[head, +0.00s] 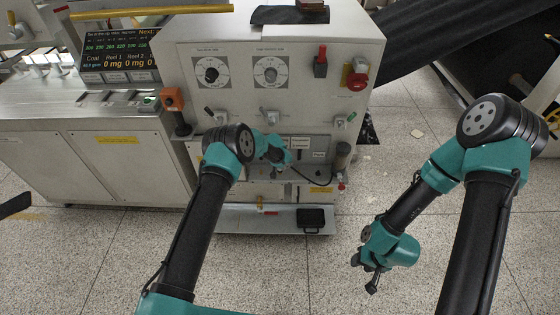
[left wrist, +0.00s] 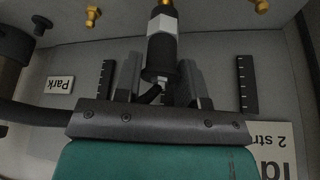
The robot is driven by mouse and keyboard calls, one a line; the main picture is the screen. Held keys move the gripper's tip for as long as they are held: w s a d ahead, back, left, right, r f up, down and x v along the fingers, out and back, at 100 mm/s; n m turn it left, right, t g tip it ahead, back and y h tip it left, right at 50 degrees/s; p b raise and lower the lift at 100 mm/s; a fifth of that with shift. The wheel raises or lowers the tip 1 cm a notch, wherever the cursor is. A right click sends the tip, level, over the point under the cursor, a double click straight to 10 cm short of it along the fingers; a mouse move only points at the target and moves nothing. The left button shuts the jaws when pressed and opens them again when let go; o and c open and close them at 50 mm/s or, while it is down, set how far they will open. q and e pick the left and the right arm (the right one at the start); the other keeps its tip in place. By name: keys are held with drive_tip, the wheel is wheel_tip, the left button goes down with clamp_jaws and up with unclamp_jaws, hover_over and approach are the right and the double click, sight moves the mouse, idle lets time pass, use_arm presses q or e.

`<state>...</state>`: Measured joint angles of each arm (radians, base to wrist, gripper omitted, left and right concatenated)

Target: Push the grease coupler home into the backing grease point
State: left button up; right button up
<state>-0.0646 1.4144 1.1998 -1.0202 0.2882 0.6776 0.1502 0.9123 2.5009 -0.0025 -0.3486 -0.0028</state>
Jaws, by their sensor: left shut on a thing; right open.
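In the left wrist view the grease coupler (left wrist: 163,50), a black sleeve with silver metal ends, stands between the two fingers of my left gripper (left wrist: 164,68), which is shut on it. Its far silver end points at a brass fitting (left wrist: 166,3) at the top edge of the picture; I cannot tell how deeply they are joined. In the head view my left gripper (head: 281,157) is at the lower front of the white machine, and the coupler is hidden there. My right gripper (head: 369,274) is open and empty, low over the floor.
Two more brass fittings (left wrist: 93,15) (left wrist: 262,5) flank the middle one. A "Park" label (left wrist: 58,86) and a black hose (left wrist: 30,114) are at left. The white machine (head: 330,50) carries dials and a red button (head: 357,80). A low shelf (head: 255,222) juts out below.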

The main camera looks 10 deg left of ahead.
use_arm(q)
drive_tip(key=shift+f, duration=1.15)
drive_tip(key=o, duration=1.1)
drive_tip(key=shift+r, duration=0.1)
drive_tip(key=v, duration=1.7)
drive_tip(key=shift+r, duration=0.1)
drive_tip(key=s+a+f+n+g+h, duration=0.1)
drive_tip(key=s+a+f+g, duration=0.15)
drive_tip(key=s, duration=0.65)
drive_tip(key=s+a+f+n+g+h, duration=0.15)
drive_tip(key=s+f, duration=0.25)
drive_tip(key=s, duration=0.4)
drive_tip(key=s+a, duration=0.2)
drive_tip(key=s, duration=0.6)
drive_tip(key=s+a+n, duration=0.1)
drive_tip(key=s+a, duration=0.1)
drive_tip(key=s, duration=0.6)
drive_tip(key=s+a+n, duration=0.1)
drive_tip(key=s+a, duration=0.1)
drive_tip(key=s, duration=0.6)
drive_tip(key=shift+a+f+n, duration=0.25)
drive_tip(key=shift+a+f, duration=0.05)
drive_tip(key=shift+a, duration=0.1)
